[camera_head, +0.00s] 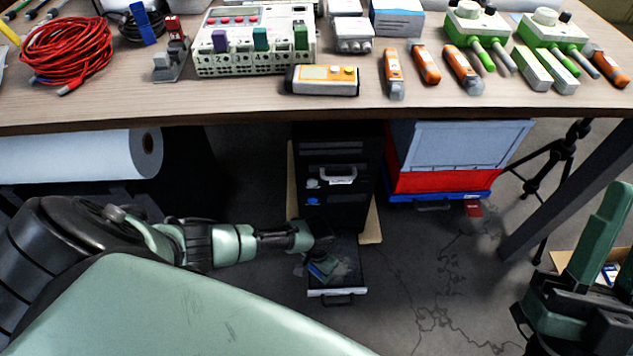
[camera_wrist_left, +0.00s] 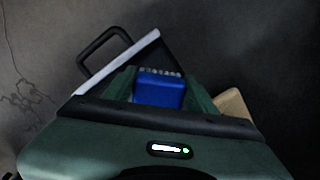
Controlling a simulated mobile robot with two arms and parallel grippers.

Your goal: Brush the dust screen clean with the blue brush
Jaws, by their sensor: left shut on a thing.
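My left gripper (camera_head: 318,262) reaches down under the table and is shut on the blue brush (camera_wrist_left: 158,88), which sits between its two fingers in the left wrist view. In the head view a bit of the brush (camera_head: 322,268) shows at the gripper's tip. A dark, light-edged drawer-like panel with a handle (camera_head: 337,293) lies low in front of the black cabinet. It may hold the dust screen, whose surface is mostly hidden by the gripper and too dark to tell. Whether the bristles touch it is unclear. My right gripper (camera_head: 608,248) is at the right edge, apparently open and empty.
The black cabinet (camera_head: 337,165) stands under the table (camera_head: 220,110). Red and blue crates (camera_head: 440,180) stand to its right, and a tripod (camera_head: 556,160) further right. A white roll (camera_head: 80,157) is at left. Tools and instruments crowd the tabletop.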

